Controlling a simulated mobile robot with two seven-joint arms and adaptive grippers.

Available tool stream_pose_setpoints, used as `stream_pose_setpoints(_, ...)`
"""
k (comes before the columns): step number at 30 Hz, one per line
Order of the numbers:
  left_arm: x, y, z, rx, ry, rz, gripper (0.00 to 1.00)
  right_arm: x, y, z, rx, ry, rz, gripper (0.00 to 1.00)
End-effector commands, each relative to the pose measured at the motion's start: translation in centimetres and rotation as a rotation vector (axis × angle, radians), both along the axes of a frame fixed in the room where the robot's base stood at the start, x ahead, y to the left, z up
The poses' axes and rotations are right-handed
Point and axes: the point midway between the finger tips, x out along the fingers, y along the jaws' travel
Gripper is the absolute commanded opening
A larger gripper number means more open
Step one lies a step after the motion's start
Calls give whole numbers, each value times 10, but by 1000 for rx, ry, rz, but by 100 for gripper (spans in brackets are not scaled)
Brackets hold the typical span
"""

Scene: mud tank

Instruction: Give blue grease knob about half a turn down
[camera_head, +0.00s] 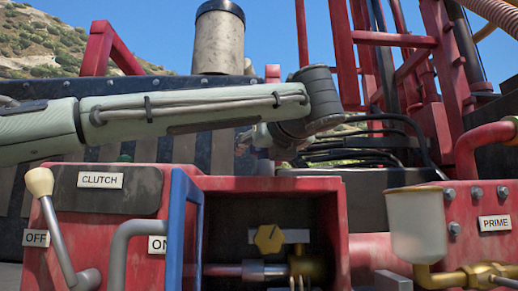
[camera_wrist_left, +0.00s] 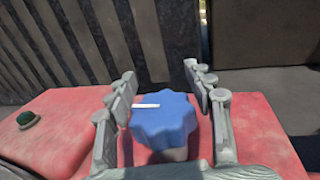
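The blue grease knob (camera_wrist_left: 165,122) is a lobed knob with a white mark on its top, standing on a red surface in the left wrist view. My left gripper (camera_wrist_left: 160,76) is open, with one finger on each side of the knob. A small gap seems to show on both sides, but I cannot tell whether any finger touches. In the head view my left arm comes in from the left, and the gripper (camera_head: 262,138) points away behind the wrist joint. The knob cannot be made out there. My right gripper is not in view.
A red panel holds a clutch lever (camera_head: 42,184), a blue bar (camera_head: 178,230) and a yellow knob (camera_head: 268,239) in a recess. A filler cup (camera_head: 415,225) stands at right.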

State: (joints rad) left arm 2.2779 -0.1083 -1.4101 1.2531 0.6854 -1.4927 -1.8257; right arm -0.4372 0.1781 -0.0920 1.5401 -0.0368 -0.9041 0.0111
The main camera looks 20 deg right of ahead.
Motion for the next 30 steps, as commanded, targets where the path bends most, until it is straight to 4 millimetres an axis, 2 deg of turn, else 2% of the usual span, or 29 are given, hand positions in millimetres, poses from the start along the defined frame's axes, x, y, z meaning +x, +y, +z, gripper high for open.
stream_pose_setpoints(1,0,0,0,0,0,0,43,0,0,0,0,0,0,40)
stream_pose_setpoints(9,0,0,0,0,0,0,10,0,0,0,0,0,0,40)
stream_pose_setpoints(18,0,0,0,0,0,0,5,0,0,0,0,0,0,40)
stream_pose_setpoints(30,0,0,0,-1,1,-31,5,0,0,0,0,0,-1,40)
